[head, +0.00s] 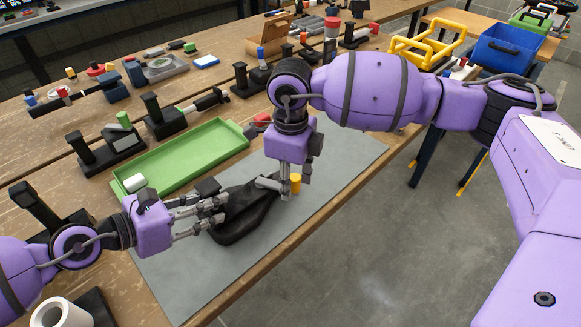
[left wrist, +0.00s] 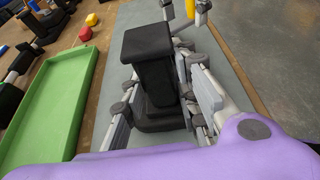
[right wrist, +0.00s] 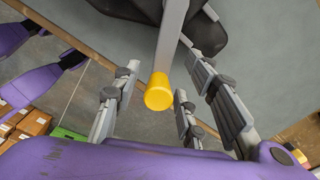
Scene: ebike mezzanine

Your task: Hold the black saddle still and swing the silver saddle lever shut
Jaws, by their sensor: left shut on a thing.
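The black saddle (head: 245,212) lies on the grey mat, with a black upright block at its left end. My left gripper (head: 212,212) is shut on this part; in the left wrist view its fingers flank the black block (left wrist: 148,45). The silver saddle lever (right wrist: 172,35) ends in a yellow tip (right wrist: 158,92) and sticks out from the saddle. In the head view the yellow tip (head: 295,183) is below my right gripper (head: 285,183). My right gripper is open, pointing down, with the tip between its spread fingers; contact is not clear.
Black fixtures and small parts line the back of the bench. The grey mat (head: 335,165) is clear to the right. The bench's front edge is close.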

